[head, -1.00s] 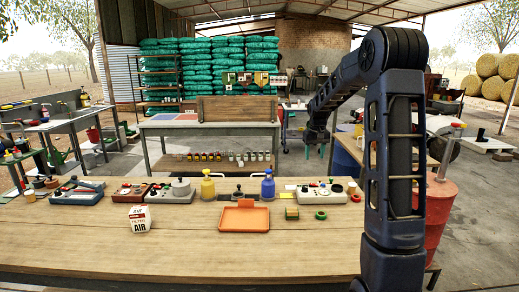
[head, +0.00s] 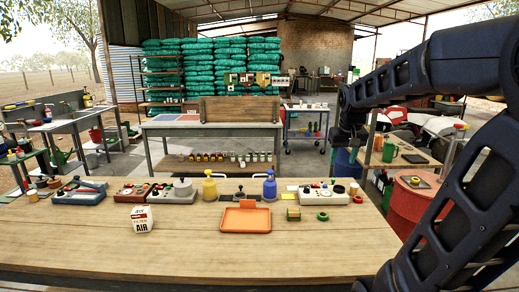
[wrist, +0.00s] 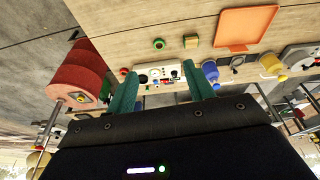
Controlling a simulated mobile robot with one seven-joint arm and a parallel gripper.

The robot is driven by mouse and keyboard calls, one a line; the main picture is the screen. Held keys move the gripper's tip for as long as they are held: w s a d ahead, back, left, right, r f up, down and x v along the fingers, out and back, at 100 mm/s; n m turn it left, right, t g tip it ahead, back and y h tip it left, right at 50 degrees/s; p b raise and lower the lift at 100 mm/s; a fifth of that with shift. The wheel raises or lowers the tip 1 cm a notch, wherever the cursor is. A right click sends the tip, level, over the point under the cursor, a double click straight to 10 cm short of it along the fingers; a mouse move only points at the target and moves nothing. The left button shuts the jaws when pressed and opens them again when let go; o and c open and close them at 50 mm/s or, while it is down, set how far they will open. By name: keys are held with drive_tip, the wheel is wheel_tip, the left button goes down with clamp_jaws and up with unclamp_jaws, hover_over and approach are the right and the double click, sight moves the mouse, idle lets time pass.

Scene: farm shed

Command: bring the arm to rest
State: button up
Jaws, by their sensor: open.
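My arm (head: 455,215) leans up and out at the right of the head view, its forearm reaching left and its wrist (head: 346,135) hanging beyond the workbench's right part. The fingers are not clear there. In the wrist view my gripper (wrist: 160,70) shows two teal fingers spread apart with nothing held between them. The bench and its things lie beyond the fingers in that view, apart from them.
The wooden workbench (head: 190,245) has a clear front. On it are an orange tray (head: 245,219), an air filter box (head: 141,219), a yellow bottle (head: 210,187), a blue bottle (head: 270,187) and control boxes. A red barrel (head: 412,205) stands right, near my arm.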

drive_tip(key=s+f+t, duration=0.1)
drive_tip(key=s+f, duration=0.2)
drive_tip(key=s, duration=1.1)
drive_tip(key=shift+d+m, duration=0.3)
drive_tip(key=shift+f, duration=0.1)
